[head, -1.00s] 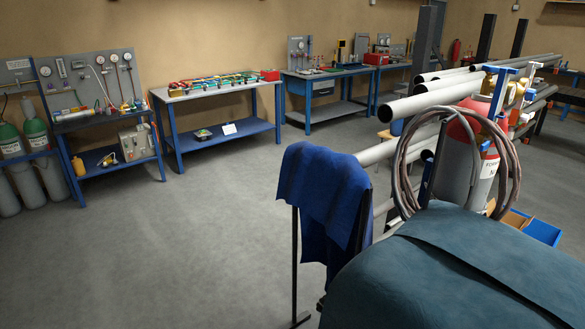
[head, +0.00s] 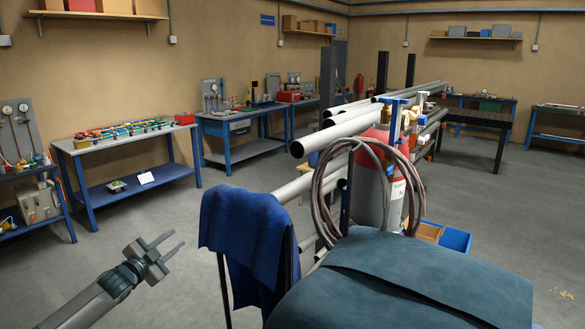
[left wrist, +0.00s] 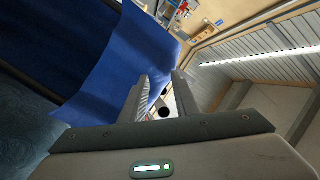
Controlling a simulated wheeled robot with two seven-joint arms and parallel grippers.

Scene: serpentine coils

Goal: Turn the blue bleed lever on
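I cannot single out a blue bleed lever in either view. A bench (head: 75,146) at the left of the head view carries a row of small red, green, yellow and blue fittings (head: 125,130), too small to tell apart. My left gripper (head: 177,240) is in the lower left of the head view, in free air before the bench and left of the blue cloth. Its two fingers are apart with nothing between them; the left wrist view (left wrist: 160,90) also shows them apart. My right gripper is not in view.
A blue cloth (head: 240,235) hangs on a stand close to the right of my left gripper. Beyond it are a pipe rack (head: 340,132), a hose coil (head: 318,200) and a red and grey cylinder (head: 372,195). A dark green cover (head: 410,280) fills the lower right. Open floor lies before the bench.

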